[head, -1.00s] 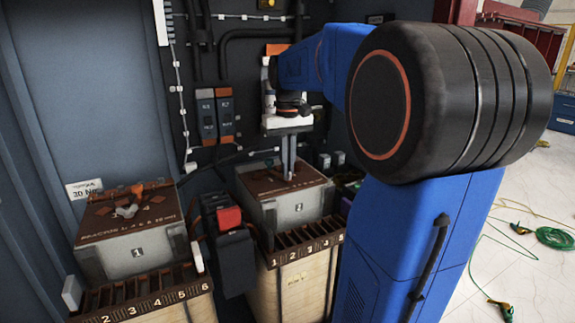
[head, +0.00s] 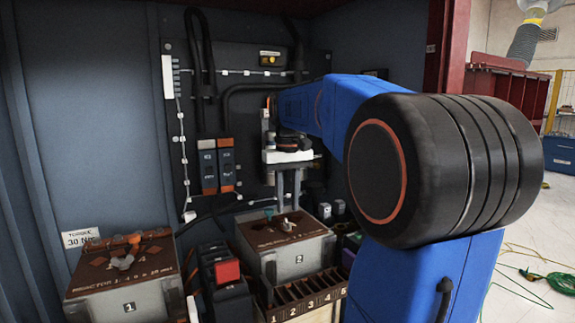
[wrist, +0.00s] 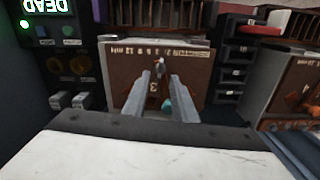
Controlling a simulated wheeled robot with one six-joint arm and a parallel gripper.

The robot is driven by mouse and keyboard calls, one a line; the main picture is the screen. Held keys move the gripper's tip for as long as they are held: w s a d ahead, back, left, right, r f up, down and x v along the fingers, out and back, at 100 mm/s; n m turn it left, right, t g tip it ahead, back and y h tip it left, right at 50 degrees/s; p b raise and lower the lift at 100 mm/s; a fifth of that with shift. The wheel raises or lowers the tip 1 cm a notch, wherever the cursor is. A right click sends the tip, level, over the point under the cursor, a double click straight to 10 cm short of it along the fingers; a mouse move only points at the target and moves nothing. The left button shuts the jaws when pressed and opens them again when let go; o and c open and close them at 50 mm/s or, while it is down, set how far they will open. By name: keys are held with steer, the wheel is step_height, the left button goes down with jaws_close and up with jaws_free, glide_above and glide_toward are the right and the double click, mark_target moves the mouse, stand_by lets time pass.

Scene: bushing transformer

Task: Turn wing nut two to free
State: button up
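In the head view, box 2 (head: 297,262) has a brown top plate with the small grey wing nut two (head: 285,225) near its middle. A teal piece (head: 268,213) sits at the plate's back edge. My gripper (head: 289,207) points down, its two grey fingers apart and just above the nut, seemingly not touching it. In the wrist view, my gripper (wrist: 161,70) shows a gap between the fingers, with wing nut two (wrist: 158,64) near the tips. The teal piece also shows there (wrist: 168,104). The nut's exact turn is too small to tell.
Box 1 (head: 130,308) stands at the left with its own wing nut (head: 122,262) and an orange piece. A dark unit with a red block (head: 227,271) stands between the boxes. A slotted numbered rack (head: 305,295) lies in front of box 2. Cables line the back wall.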

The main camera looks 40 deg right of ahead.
step_height(320, 180, up, 13)
stand_by(0.4)
stand_by(0.4)
steer(key=s+a+f+n+t, duration=0.1)
steer(key=s+a+f, duration=0.5)
steer(key=f, duration=0.4)
steer(key=s+a+f+n+t, duration=0.1)
steer(key=s+a+f+t, duration=0.1)
steer(key=s+a+f, duration=0.4)
steer(key=s+a+f+n+t, duration=0.1)
steer(key=s+a+f, duration=0.5)
steer(key=f, duration=0.9)
steer(key=shift+s+a+t, duration=0.25)
steer(key=shift+s+t, duration=0.15)
steer(key=shift+s, duration=0.65)
